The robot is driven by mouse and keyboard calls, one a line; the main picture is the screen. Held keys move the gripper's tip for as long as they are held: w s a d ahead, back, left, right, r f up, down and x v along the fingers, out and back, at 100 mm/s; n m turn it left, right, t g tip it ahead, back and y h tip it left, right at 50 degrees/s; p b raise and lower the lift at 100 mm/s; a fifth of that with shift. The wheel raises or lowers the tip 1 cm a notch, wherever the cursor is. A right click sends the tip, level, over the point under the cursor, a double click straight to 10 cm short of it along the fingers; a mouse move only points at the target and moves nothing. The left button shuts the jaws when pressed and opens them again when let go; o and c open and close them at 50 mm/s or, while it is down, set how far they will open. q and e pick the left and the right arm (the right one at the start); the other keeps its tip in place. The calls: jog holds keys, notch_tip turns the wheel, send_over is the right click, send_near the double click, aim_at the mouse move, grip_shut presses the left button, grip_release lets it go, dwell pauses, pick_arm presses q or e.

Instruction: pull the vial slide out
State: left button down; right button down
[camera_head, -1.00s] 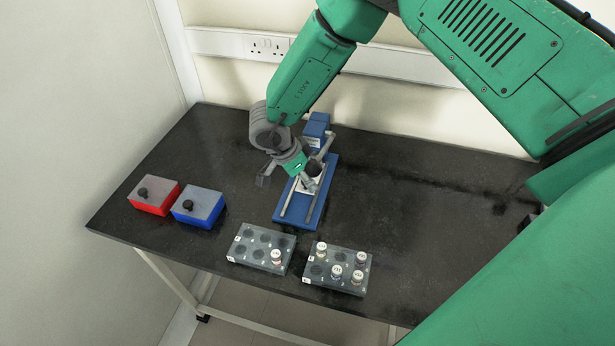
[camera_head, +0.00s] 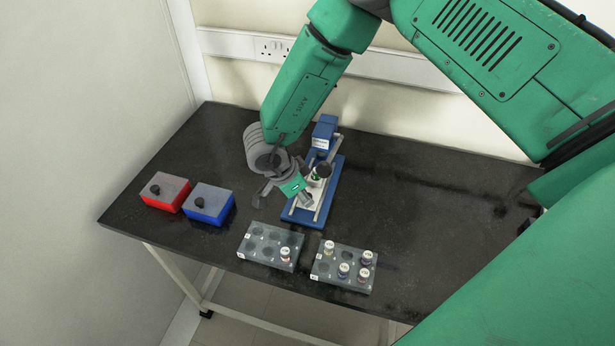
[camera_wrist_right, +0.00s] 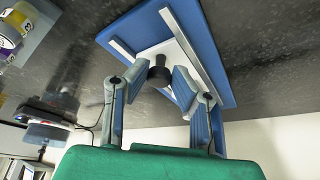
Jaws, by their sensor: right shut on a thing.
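The vial slide is a white carriage (camera_head: 310,207) on two metal rails of a blue base (camera_head: 333,190). In the right wrist view, the gripper (camera_wrist_right: 160,82) is shut on the slide's black knob (camera_wrist_right: 158,71), with one finger on each side. The white carriage (camera_wrist_right: 169,48) also shows there, and the head view hides the knob behind the gripper. My left gripper is not in view.
A blue block (camera_head: 325,131) stands at the base's back end. A red box (camera_head: 165,194) and a blue box (camera_head: 209,206) stand to the left. Two vial racks (camera_head: 258,256) (camera_head: 325,273) stand at the table's front edge. The table's right side is clear.

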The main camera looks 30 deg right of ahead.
jog(key=shift+s+a+f, duration=0.1)
jog(key=shift+s+a, duration=0.4)
jog(key=shift+s, duration=0.2)
jog(key=shift+s+a+f, duration=0.1)
jog(key=shift+s+a, duration=0.35)
jog(key=shift+s, duration=0.2)
jog(key=c, duration=1.4)
grip_release()
jog(key=shift+o, duration=0.2)
jog(key=shift+w+d+r, duration=0.15)
jog(key=shift+w+r, duration=0.05)
jog(key=v, duration=1.1)
jog(key=shift+r, duration=0.2)
jog(key=shift+s, duration=0.1)
